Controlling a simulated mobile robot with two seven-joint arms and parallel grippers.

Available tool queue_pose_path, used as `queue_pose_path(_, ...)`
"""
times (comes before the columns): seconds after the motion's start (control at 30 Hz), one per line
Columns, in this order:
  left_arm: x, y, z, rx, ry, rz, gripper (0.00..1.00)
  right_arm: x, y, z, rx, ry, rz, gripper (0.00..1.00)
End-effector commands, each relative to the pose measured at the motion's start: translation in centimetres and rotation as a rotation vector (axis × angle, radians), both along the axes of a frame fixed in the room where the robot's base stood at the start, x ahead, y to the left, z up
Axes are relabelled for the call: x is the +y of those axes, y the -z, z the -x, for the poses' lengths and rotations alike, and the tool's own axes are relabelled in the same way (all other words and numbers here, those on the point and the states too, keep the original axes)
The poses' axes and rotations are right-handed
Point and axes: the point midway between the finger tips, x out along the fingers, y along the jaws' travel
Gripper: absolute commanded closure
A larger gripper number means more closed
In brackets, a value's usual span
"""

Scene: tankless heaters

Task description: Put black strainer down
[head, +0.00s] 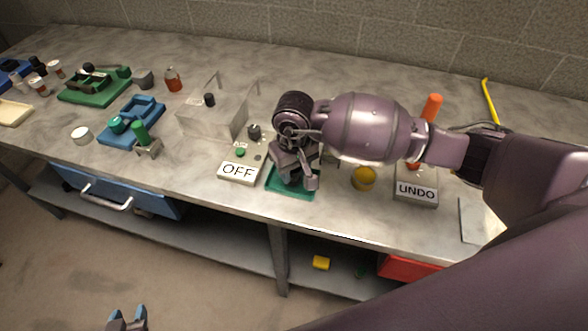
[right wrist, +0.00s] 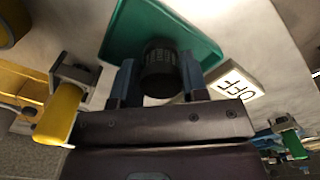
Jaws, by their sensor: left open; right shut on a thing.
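The black strainer (right wrist: 160,72) is a dark round piece between the two blue fingers of my right gripper (right wrist: 160,80) in the right wrist view. It is over the green tray (right wrist: 120,40); I cannot tell whether it touches the tray. In the head view my right gripper (head: 296,182) points down over the green tray (head: 290,193) and hides the strainer. My left gripper (head: 127,318) is open and empty at the bottom left, low in front of the workbench.
An OFF block (head: 237,173) stands just left of the tray. A yellow round part (head: 363,178) and an UNDO block (head: 416,192) stand to the right. A clear box (head: 212,118) is behind left. Blue (head: 132,122) and green (head: 95,88) fixtures stand further left.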

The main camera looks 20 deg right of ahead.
Motion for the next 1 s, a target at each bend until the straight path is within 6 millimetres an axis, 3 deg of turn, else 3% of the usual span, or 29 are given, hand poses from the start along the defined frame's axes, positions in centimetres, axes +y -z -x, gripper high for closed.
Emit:
queue_pose_path(0.5,-0.03,0.26,-0.38,-0.006,0.002,-0.001,0.57,-0.02,1.08,-0.06,-0.002,0.000,0.000,0.88)
queue_pose_path(0.53,-0.03,0.26,-0.41,-0.007,0.002,-0.001,0.57,-0.01,1.09,-0.04,-0.002,0.000,0.000,0.58)
queue_pose_path(0.7,-0.05,0.10,-0.50,-0.009,0.004,-0.001,0.57,-0.01,0.98,-0.04,-0.002,0.000,0.000,0.34)
queue_pose_path(1.0,-0.04,-0.04,-0.50,-0.009,0.004,-0.001,0.57,0.00,0.88,-0.03,-0.002,0.000,0.000,0.34)
